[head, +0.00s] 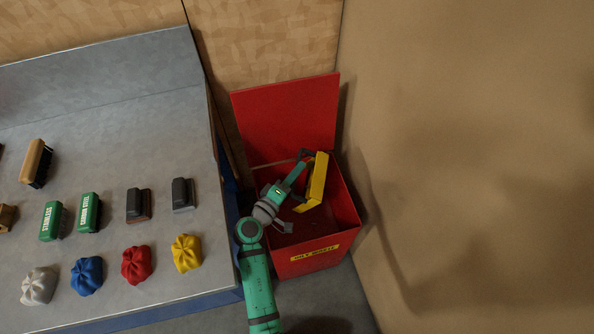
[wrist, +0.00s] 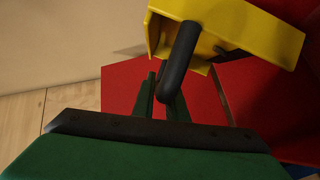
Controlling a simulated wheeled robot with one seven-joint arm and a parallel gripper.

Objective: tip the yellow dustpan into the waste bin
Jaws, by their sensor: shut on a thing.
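The yellow dustpan (head: 315,180) is tilted steeply on its side over the open red waste bin (head: 345,208). Its black handle (wrist: 180,62) and yellow underside (wrist: 262,28) show in the wrist view. My gripper (head: 304,160) is over the bin's mouth and shut on the dustpan's handle; in the wrist view its green fingers (wrist: 158,98) meet the handle's lower end. The bin's red lid (head: 288,118) stands up at the back. The dustpan's inside and whatever it holds are hidden. The bin floor is partly visible, partly blocked by my arm.
A tan wall (head: 460,150) closes off the right side. The bin sits close between them.

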